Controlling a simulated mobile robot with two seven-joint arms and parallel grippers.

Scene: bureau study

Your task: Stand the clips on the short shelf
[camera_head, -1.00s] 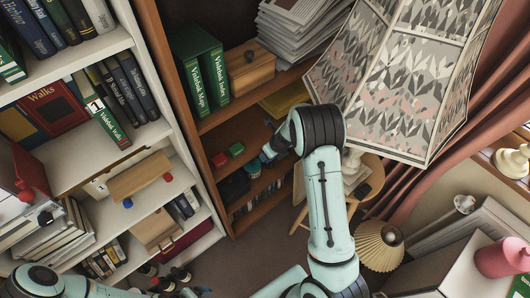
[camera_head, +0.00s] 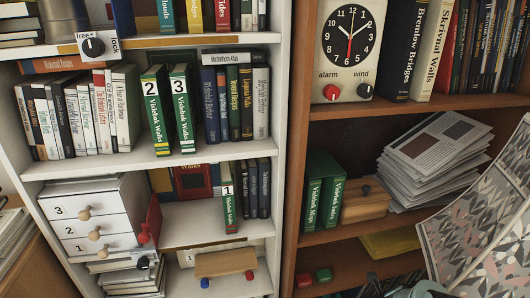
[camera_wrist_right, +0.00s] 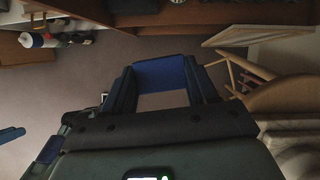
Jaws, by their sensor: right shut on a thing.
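A red clip (camera_head: 303,280) and a green clip (camera_head: 323,275) sit side by side on a low shelf of the brown bookcase, in the head view. In the right wrist view my right gripper (camera_wrist_right: 163,88) is shut on a blue clip (camera_wrist_right: 160,74), which spans the gap between its fingers. Part of my right arm (camera_head: 428,290) shows at the bottom edge of the head view, by that low shelf; its fingertips are not clear there. My left gripper is not in the head view. I cannot tell which board is the short shelf.
Green books (camera_head: 324,192) and a wooden box (camera_head: 364,203) stand above the clips. A patterned lampshade (camera_head: 480,225) crowds the right side. A wooden board (camera_head: 225,263) with blue and red knobs lies in the white bookcase. A wooden stool (camera_wrist_right: 240,75) shows in the wrist view.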

